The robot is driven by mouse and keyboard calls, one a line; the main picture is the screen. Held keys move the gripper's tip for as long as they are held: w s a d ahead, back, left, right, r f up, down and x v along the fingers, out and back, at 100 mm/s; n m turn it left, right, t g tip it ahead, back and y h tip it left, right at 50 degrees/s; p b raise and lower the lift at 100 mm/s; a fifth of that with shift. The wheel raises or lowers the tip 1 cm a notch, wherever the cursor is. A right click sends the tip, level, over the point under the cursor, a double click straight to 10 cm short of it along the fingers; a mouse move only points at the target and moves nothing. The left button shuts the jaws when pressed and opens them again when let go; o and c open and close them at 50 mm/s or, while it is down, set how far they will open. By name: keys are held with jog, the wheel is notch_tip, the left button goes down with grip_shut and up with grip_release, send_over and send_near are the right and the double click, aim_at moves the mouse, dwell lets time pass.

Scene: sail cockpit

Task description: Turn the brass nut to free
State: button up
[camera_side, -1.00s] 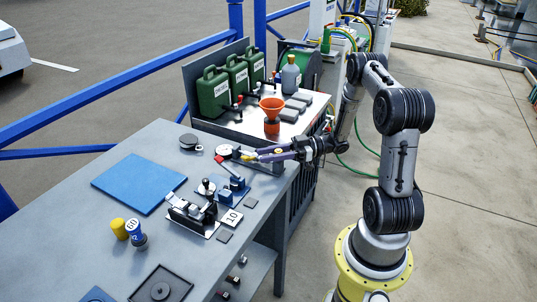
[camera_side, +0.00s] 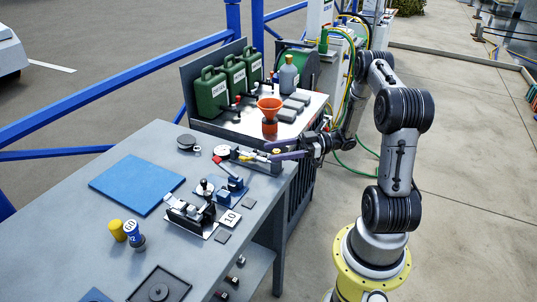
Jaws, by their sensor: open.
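A small brass-coloured nut (camera_side: 247,156) shows on a low fixture (camera_side: 262,163) at the far right corner of the grey workbench. The fixture has a pale rod or bar along it, and the nut's fine shape is too small to tell. My gripper (camera_side: 270,151) is open, with its two long purple-grey fingers pointing left over the right end of the fixture. The fingertips are to the right of the nut and appear apart from it. Nothing shows between the fingers.
An orange funnel (camera_side: 269,112) and green canisters (camera_side: 212,93) stand on the shelf behind. A blue mat (camera_side: 135,184) lies bare at left.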

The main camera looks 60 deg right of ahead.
aim_at(276, 151)
notch_tip(276, 151, up, 6)
jog(key=shift+w+a+r, duration=0.1)
jog(key=shift+r, duration=0.1)
